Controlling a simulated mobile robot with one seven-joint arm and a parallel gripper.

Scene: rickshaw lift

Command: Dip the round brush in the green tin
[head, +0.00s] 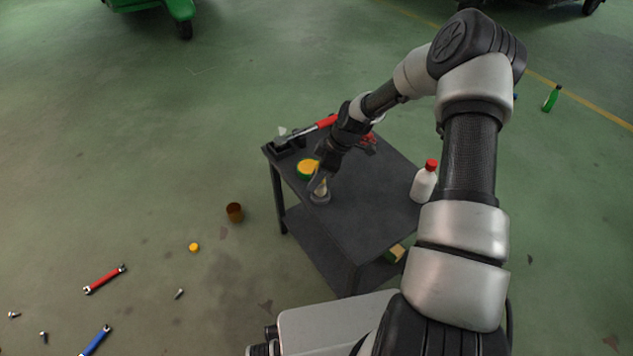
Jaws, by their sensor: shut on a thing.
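The green tin (303,175) stands on the dark cart top near its left edge, with yellow filling its open top. My gripper (321,181) points down just right of and nearer than the tin, shut on a slim thing that I take to be the round brush; my fingers hide most of it. Directly below the fingertips is a small round grey tin or pot (320,199) with something pale in its opening. I cannot tell whether the brush end is inside this pot or above it. My gripper appears apart from the green tin.
On the dark cart (355,215) are a white bottle with a red cap (423,184) and a red-handled tool (327,121). A yellow-green block (396,253) lies on the lower shelf. A brown cup (235,212) and a red wrench (104,280) are on the floor. The cart's middle is clear.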

